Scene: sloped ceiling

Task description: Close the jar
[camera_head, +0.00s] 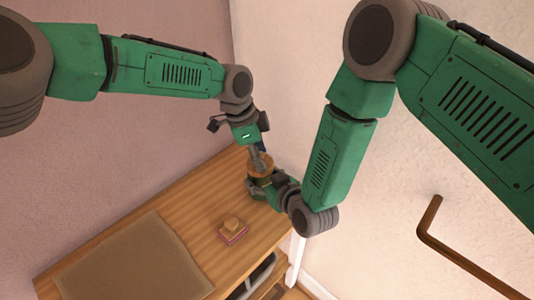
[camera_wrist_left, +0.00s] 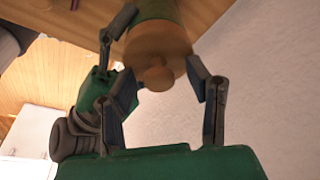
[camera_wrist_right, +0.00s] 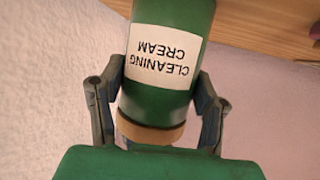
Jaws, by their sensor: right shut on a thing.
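The green jar (camera_wrist_right: 170,95) has a white label reading "CLEANING CREAM", upside down in the right wrist view. My right gripper (camera_wrist_right: 158,112) is shut on the jar from its side. A round wooden lid (camera_wrist_left: 150,42) with a knob (camera_wrist_left: 157,77) sits at the jar's top end; I cannot tell whether it is fully seated. My left gripper (camera_wrist_left: 160,82) is open above the lid, its fingers apart on either side of the knob. In the head view, the lid (camera_head: 267,168) and jar are near the table's far corner, partly hidden by my grippers.
The wooden table (camera_head: 185,205) bears a brown mat (camera_head: 130,262) at its near left. A small reddish block with a wooden round top (camera_head: 232,229) stands to the mat's right. Walls rise close behind the table. A brown rail (camera_head: 440,245) is on the right wall.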

